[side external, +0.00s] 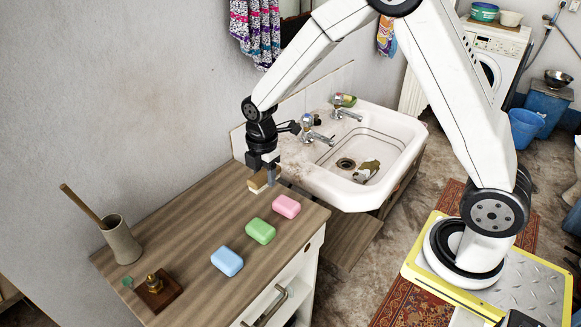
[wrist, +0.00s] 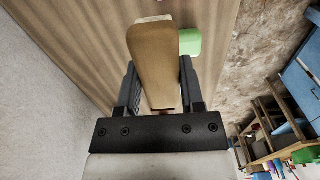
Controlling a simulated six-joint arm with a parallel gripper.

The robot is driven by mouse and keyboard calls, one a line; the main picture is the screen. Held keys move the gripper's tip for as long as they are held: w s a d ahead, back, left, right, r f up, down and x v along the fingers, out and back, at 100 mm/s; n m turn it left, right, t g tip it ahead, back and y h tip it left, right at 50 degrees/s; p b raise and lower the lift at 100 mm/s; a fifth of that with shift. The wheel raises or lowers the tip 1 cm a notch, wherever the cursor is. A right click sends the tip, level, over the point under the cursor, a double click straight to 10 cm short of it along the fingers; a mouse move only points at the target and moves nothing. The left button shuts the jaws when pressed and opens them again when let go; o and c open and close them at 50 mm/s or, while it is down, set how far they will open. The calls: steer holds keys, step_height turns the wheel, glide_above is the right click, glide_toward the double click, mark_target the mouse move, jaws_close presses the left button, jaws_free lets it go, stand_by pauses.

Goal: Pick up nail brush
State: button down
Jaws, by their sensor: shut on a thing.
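The nail brush (side external: 260,181) has a tan wooden body with a pale underside. It is at the back of the wooden counter, near the basin's left end. My gripper (side external: 269,171) points down over it and is shut on it. In the wrist view the long wooden body of the brush (wrist: 156,58) lies between the two dark fingers of my gripper (wrist: 158,92) and reaches out past them. I cannot tell whether the brush touches the counter or is slightly above it.
Pink (side external: 286,206), green (side external: 260,231) and blue (side external: 227,261) soaps lie in a row on the counter (side external: 185,225). A cup (side external: 122,243) with a wooden handle and a brass item on a block (side external: 157,287) stand at left. The basin (side external: 385,135) is at right.

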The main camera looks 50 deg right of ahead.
steer(key=shift+s+r, duration=0.35)
steer(key=shift+s, duration=0.45)
steer(key=shift+s+r, duration=0.3)
steer(key=shift+s, duration=0.45)
steer(key=m, duration=0.6)
steer(key=d+m, duration=0.1)
steer(key=m, duration=0.5)
steer(key=s+d+m, duration=0.1)
steer(key=m, duration=0.4)
steer(key=shift+s+r+m, duration=0.1)
steer(key=shift+r+m, duration=0.15)
steer(key=shift+m, duration=0.15)
